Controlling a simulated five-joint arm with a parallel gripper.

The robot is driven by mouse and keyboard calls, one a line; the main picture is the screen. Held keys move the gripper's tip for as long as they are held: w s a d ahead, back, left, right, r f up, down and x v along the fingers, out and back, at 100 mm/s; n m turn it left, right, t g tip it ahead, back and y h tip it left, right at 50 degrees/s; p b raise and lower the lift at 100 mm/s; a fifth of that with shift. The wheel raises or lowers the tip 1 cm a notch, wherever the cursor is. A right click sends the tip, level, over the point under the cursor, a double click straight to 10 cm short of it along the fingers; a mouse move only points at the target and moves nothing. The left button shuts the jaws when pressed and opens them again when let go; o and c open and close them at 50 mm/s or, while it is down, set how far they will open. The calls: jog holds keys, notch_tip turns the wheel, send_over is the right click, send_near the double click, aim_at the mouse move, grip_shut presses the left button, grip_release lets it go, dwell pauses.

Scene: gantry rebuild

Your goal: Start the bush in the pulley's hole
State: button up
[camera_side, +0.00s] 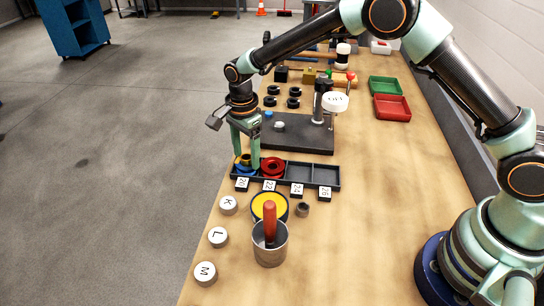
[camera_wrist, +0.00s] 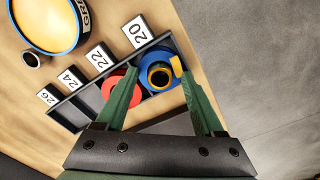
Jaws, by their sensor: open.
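A blue pulley (camera_side: 246,173) sits in the end compartment of the black tray (camera_side: 298,184), behind the label 20. It also shows in the wrist view (camera_wrist: 150,86). A yellow bush (camera_wrist: 151,77) with a dark bore stands at its middle; I cannot tell how deep it sits in the hole. A small yellow piece (camera_wrist: 177,66) shows beside it, near the right finger. My gripper (camera_side: 246,158) is open and points down over this compartment. In the wrist view its fingers (camera_wrist: 160,77) stand on either side of the bush, with no clear contact.
A red pulley (camera_side: 272,166) lies in the neighbouring compartment, close to a finger. The other two compartments look empty. A grease tin (camera_side: 258,207), a small dark ring (camera_side: 302,210) and a metal cup (camera_side: 270,253) stand in front. A dark plate (camera_side: 300,140) with a post lies behind the tray.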

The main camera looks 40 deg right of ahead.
notch_tip(320, 180, up, 12)
dwell(0.5)
dwell(0.4)
jog(key=s+d+r+n+t, duration=0.3)
jog(key=s+d+r+n, duration=0.55)
jog(key=d+r, duration=0.2)
jog(key=s+d+n+t, duration=0.1)
jog(key=s+d+n, duration=0.2)
jog(key=s, duration=0.3)
jog(key=s+d+n+t, duration=0.1)
jog(key=s+d+n, duration=0.1)
jog(key=s+n, duration=0.2)
jog(key=shift+s+d+f+n+t, duration=0.3)
jog(key=shift+s+d+f+n, duration=0.1)
jog(key=shift+s, duration=0.85)
